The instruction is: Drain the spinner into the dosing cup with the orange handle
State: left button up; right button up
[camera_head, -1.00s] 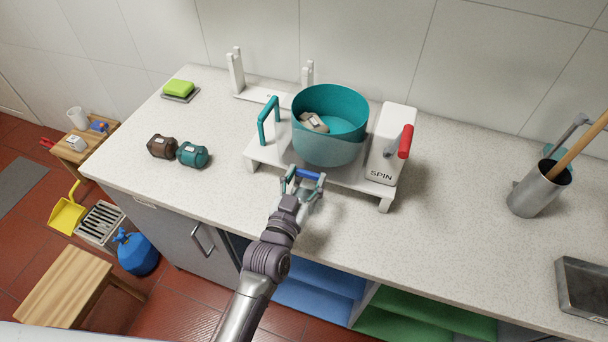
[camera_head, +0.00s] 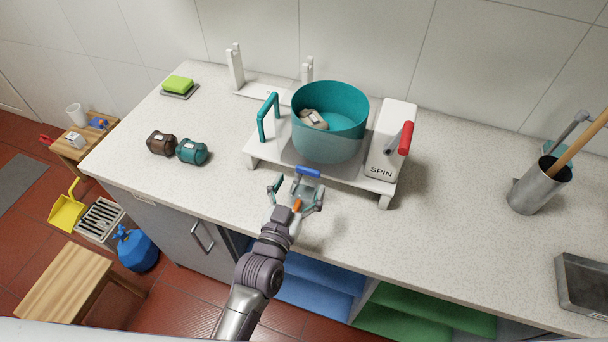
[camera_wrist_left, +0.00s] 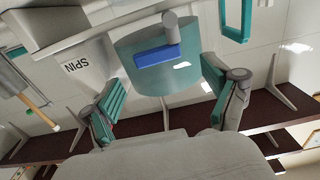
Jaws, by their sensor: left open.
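The spinner is a teal tub (camera_head: 330,125) on a white stand, with a beige bundle (camera_head: 313,119) inside. Its blue tap lever (camera_head: 308,172) is at the front; the lever (camera_wrist_left: 157,57) and grey spout (camera_wrist_left: 171,30) show in the left wrist view. My left gripper (camera_head: 297,190) is open in front of the tap, with its fingers apart and clear of the lever. A small orange piece (camera_head: 297,205) shows at the gripper, perhaps the cup's handle; the cup's body cannot be made out clearly. My right gripper is not in view.
A white SPIN box (camera_head: 386,150) with a red crank stands right of the tub, and a teal upright handle (camera_head: 268,117) left. Brown (camera_head: 160,143) and teal (camera_head: 192,152) containers lie left. A metal canister (camera_head: 540,187) stands right. The counter between is clear.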

pick_arm(q)
jog(key=v, duration=0.8)
jog(key=shift+s, duration=0.35)
jog(key=shift+a, duration=0.1)
